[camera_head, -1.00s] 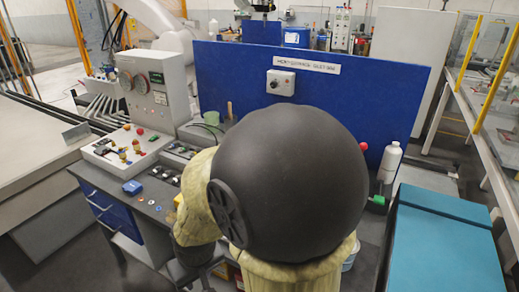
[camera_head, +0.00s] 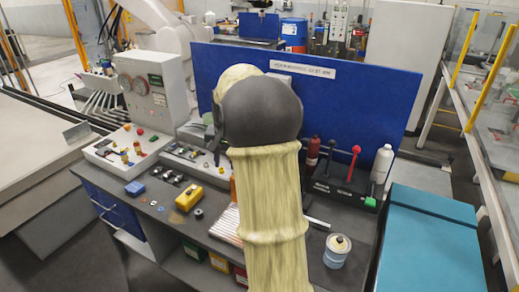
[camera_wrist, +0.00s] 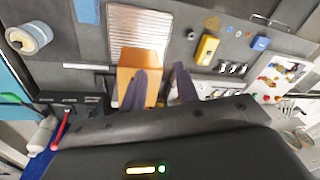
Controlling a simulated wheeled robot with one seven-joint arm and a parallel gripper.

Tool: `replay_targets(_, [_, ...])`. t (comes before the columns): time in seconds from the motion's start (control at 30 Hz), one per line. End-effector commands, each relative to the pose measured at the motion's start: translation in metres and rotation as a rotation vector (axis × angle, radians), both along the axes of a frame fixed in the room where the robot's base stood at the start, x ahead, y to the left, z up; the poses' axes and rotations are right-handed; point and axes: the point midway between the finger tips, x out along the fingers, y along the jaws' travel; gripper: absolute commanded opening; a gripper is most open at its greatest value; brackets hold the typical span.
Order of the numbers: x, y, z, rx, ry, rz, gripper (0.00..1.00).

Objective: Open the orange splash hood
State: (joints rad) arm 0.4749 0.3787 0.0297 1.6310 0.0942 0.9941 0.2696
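The orange splash hood (camera_wrist: 140,58) shows in the wrist view as a box-like orange shape beside a ribbed metal plate (camera_wrist: 142,28). Only a small orange sliver of it (camera_head: 233,189) shows in the head view, beside my arm. My gripper (camera_wrist: 160,80) is open, with a clear gap between its two dark fingers. The left finger overlaps the hood in the wrist view and the right finger is just right of it. I cannot tell whether either touches it. In the head view my arm hides the gripper and most of the hood.
A red-knobbed lever (camera_head: 352,162), a red bottle (camera_head: 313,151) and a white bottle (camera_head: 382,164) stand right of my arm. A canister (camera_head: 337,251) stands near the front. A yellow box (camera_head: 188,197) and a control panel (camera_head: 127,148) are left. A blue panel (camera_head: 350,105) closes the back.

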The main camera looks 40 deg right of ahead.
Motion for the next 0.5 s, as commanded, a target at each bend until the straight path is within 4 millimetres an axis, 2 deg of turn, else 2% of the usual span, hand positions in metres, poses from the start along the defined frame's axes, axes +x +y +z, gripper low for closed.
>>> replay_targets(0.03, [0.005, -0.024, 0.019, 0.013, -0.001, -0.057, 0.31])
replay_targets(0.1, [0.009, -0.053, 0.036, 0.035, 0.001, -0.131, 0.31])
replay_targets(0.3, [0.004, -0.128, 0.082, 0.095, 0.003, -0.319, 0.31])
replay_targets(0.4, [-0.002, -0.151, 0.095, 0.115, 0.003, -0.376, 0.31])
replay_targets(0.5, [-0.006, -0.161, 0.100, 0.124, 0.003, -0.402, 0.31])
